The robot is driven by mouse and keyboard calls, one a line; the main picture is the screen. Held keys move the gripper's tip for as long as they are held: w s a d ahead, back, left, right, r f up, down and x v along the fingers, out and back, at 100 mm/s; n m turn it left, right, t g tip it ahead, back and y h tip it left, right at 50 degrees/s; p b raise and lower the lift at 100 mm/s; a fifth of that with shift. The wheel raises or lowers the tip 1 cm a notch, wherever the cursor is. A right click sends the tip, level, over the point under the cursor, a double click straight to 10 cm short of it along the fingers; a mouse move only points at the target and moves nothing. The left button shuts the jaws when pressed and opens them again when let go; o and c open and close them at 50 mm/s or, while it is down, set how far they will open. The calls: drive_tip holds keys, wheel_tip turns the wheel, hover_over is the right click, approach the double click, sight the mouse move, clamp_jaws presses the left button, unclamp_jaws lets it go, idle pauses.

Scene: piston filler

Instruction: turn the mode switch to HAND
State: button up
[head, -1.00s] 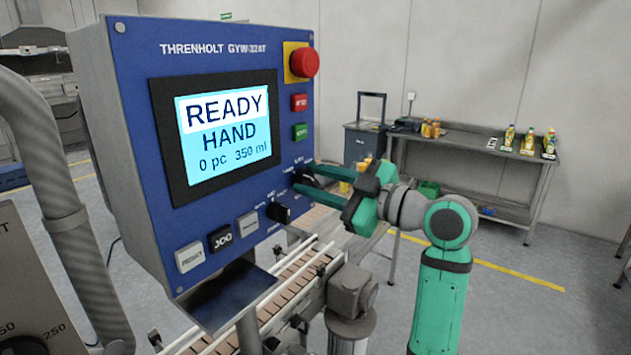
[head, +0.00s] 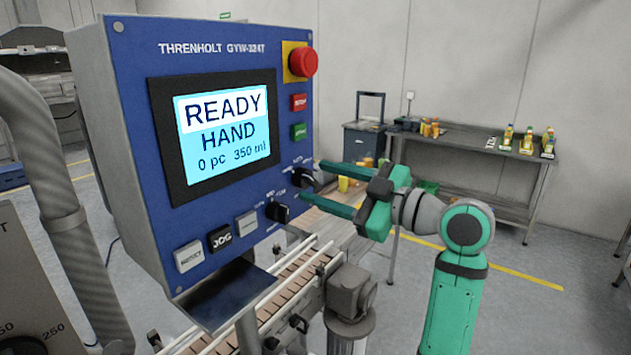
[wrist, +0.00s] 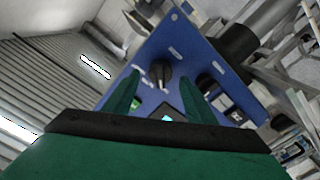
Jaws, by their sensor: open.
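The blue control panel (head: 230,80) carries a screen (head: 222,130) that reads READY, HAND, 0 pc, 350 ml. A black rotary switch (head: 300,176) sits at the panel's right side, with labels too small to read surely; it appears to be the mode switch. In the wrist view, the black knob (wrist: 160,76) lies ahead between the fingers, its pointer upright in that picture. My gripper (head: 312,181) is open and empty, its fingertips just off the panel, apart from the knob. It also shows in the wrist view (wrist: 170,77).
A second black rotary knob (head: 277,211) sits lower left, close to the lower finger. A red emergency button (head: 304,62) and red and green buttons are above. A conveyor (head: 290,285) runs below the panel. Free room lies right of the panel.

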drive_tip(key=v, duration=0.8)
drive_tip(key=shift+s+d, duration=0.1)
